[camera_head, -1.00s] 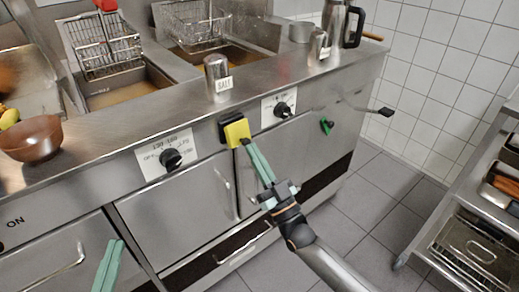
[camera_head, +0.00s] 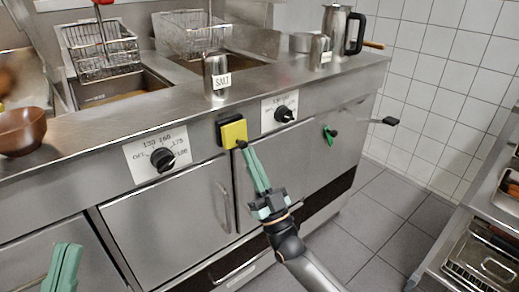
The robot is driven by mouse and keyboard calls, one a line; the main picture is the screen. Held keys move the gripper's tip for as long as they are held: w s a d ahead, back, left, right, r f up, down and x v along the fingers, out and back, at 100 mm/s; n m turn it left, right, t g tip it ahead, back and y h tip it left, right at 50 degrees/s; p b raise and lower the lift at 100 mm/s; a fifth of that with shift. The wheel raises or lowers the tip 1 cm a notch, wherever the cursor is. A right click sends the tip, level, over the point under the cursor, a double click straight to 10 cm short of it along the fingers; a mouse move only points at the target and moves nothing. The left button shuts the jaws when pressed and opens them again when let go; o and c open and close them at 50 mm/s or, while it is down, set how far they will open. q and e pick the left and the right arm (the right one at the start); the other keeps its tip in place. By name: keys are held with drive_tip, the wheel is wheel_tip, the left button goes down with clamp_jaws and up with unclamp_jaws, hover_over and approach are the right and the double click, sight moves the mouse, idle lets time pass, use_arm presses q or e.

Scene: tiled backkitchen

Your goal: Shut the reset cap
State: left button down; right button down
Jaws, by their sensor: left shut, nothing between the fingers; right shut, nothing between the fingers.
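The reset cap (camera_head: 234,133) is a yellow square plate on a black housing (camera_head: 222,122), on the steel front of the fryer counter between two knobs. I cannot tell whether it lies fully flat against the housing. My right gripper (camera_head: 242,146) has green fingers and is shut and empty. Its tips are at the lower right edge of the yellow cap, touching or very close. My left gripper (camera_head: 69,246) is shut and empty at the lower left, in front of the cabinet doors and well away from the cap.
Black knobs (camera_head: 163,159) and (camera_head: 284,114) flank the cap. A green-marked switch (camera_head: 329,132) and a black-tipped lever (camera_head: 390,121) stick out to the right. A salt shaker (camera_head: 216,76) stands on the counter above. A steel trolley (camera_head: 480,225) is at right; floor between is clear.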

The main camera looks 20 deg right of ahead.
drive_tip(key=shift+w+f+t+b, duration=0.15)
drive_tip(key=shift+f+t+b, duration=0.15)
drive_tip(key=shift+b, duration=0.3)
drive_tip(key=shift+a+r+b, duration=0.1)
drive_tip(key=shift+b, duration=0.2)
